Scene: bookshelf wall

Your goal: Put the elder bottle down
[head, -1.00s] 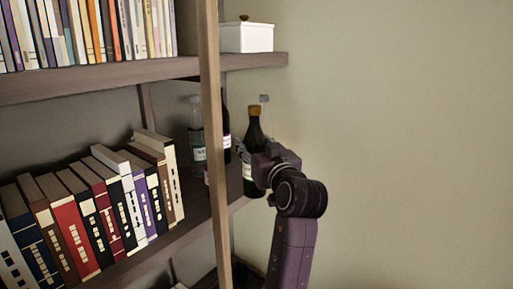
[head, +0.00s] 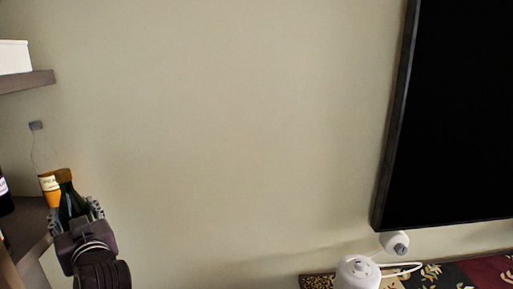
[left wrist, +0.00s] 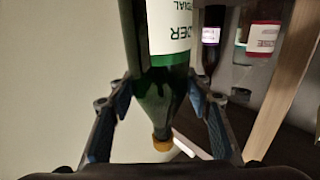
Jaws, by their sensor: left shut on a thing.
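The elder bottle is dark green with an orange-brown cap and shows at the lower left of the head view (head: 72,205). My left gripper (head: 77,215) is shut on it. In the left wrist view, the bottle (left wrist: 160,85) appears upside down, with its neck between the two fingers (left wrist: 158,118) and part of its white label visible. Its base is out of view, so I cannot tell whether anything supports it from below. My right gripper is not in view.
The bookshelf (head: 30,82) is at the left edge, with a dark bottle (head: 4,192) and an orange bottle with a pale label (head: 48,190). Bare wall fills the middle. A black screen (head: 460,110) and a white appliance (head: 357,273) are at the right.

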